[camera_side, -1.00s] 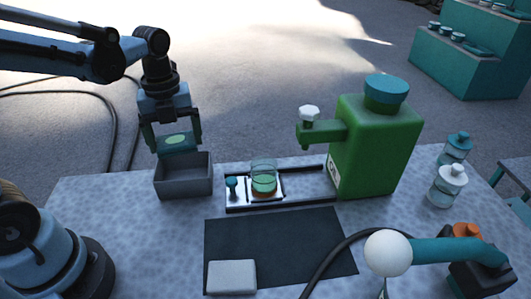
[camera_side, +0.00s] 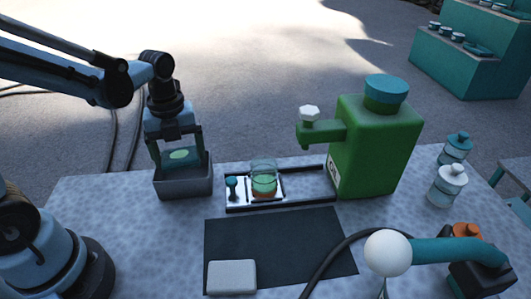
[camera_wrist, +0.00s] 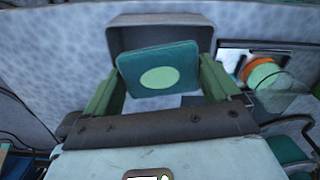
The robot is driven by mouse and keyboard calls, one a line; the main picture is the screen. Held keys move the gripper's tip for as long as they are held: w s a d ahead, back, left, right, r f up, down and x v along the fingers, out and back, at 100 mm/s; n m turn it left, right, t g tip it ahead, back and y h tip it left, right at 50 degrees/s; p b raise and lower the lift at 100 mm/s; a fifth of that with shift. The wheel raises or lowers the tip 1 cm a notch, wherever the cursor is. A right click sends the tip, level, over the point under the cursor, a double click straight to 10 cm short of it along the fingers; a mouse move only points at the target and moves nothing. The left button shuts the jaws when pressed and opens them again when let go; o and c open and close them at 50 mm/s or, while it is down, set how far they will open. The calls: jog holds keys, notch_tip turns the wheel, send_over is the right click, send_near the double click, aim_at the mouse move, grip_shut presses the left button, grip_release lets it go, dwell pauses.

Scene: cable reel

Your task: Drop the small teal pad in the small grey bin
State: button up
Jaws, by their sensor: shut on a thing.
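The small teal pad (camera_side: 172,157), with a pale green oval on it, is held between the fingers of my gripper (camera_side: 180,158). The small grey bin (camera_side: 184,186) stands at the table's back left edge. The pad and fingertips are at the bin's opening, and the bin's near wall shows below the pad. In the wrist view the teal pad (camera_wrist: 158,66) sits between the two green fingers of my gripper (camera_wrist: 160,82). The grey bin (camera_wrist: 140,20) lies behind and around the pad there. The bin's floor is mostly hidden.
A sliding rail tray (camera_side: 236,205) with a glass jar (camera_side: 263,180) stands just right of the bin. A green dispenser (camera_side: 375,150) is further right. A dark mat (camera_side: 290,245) with a white block (camera_side: 231,276) lies in front.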

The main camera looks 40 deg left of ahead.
jog(key=o, duration=0.9)
jog(key=shift+c, duration=0.2)
jog(key=shift+r, duration=0.15)
notch_tip(320, 180, up, 11)
jog(key=f+n+t, duration=0.1)
jog(key=n+t, duration=0.1)
jog(key=n, duration=0.4)
jog(key=s+d+f+n+t, duration=0.1)
jog(key=n, duration=0.6)
jog(key=d+f+n+t, duration=0.1)
jog(key=n+t, duration=0.1)
jog(key=n, duration=0.4)
jog(key=shift+s+d+f+n+t, duration=0.15)
jog(key=shift+f+n+t, duration=0.15)
jog(key=shift+n, duration=0.1)
jog(key=n, duration=0.1)
jog(key=n+t, duration=0.1)
jog(key=n, duration=0.1)
jog(key=f+n, duration=0.1)
jog(key=n, duration=0.1)
jog(key=shift+d+t, duration=0.25)
jog(key=shift+t, duration=0.05)
